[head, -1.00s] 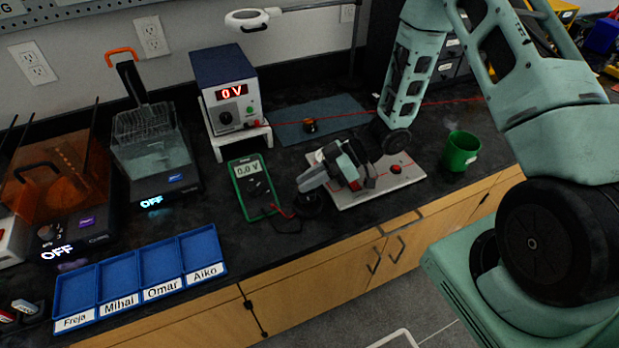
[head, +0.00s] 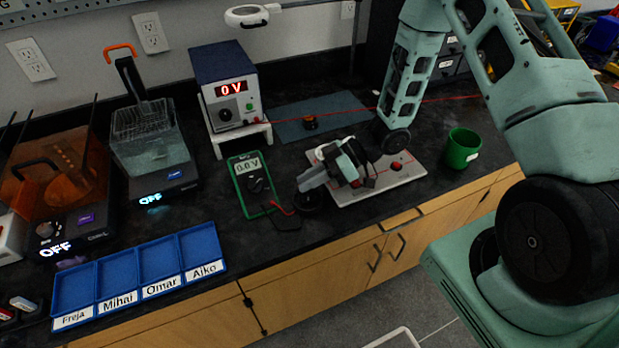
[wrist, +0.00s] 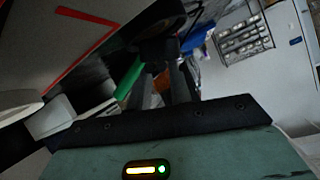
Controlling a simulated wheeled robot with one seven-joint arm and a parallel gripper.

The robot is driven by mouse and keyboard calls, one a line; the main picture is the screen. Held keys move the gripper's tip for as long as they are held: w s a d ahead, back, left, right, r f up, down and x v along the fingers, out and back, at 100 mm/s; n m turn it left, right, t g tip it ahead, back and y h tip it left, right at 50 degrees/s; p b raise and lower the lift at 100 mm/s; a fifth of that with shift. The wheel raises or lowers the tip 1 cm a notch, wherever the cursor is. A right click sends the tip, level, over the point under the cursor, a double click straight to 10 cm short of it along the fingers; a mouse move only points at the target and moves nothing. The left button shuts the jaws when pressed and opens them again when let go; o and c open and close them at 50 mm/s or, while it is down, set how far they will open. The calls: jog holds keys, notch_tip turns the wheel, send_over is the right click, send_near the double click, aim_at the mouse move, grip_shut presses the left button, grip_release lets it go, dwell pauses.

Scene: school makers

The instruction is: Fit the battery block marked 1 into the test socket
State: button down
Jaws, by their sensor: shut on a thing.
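My gripper (head: 352,178) is low over the white board (head: 405,178) on the bench, which bears a red button (head: 396,166). In the wrist view its dark fingers (wrist: 160,55) reach away from the palm. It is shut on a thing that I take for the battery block. The block is mostly hidden, and its mark cannot be read. The gripper also hides the left part of the board, so I cannot tell where the socket opening is or whether the block touches it. Small labelled blocks (head: 24,304) lie at the bottom left edge.
A green cup (head: 462,148) stands right of the board. A green multimeter (head: 252,182) with a red lead lies left. A power supply (head: 226,90) reading 0 V stands behind. Blue name-labelled trays (head: 139,272) lie at the front left. A blue-grey mat (head: 335,108) lies behind the board.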

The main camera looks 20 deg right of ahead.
jog(key=shift+f, duration=0.3)
jog(key=shift+r, duration=0.3)
jog(key=shift+r+p, duration=0.45)
jog(key=shift+p, duration=0.15)
jog(key=shift+r, duration=0.1)
dwell(0.4)
jog(key=shift+f+b, duration=0.3)
jog(key=shift+f, duration=0.6)
dwell(0.5)
jog(key=c, duration=1.6)
grip_release()
jog(key=shift+r, duration=0.1)
jog(key=shift+o, duration=0.2)
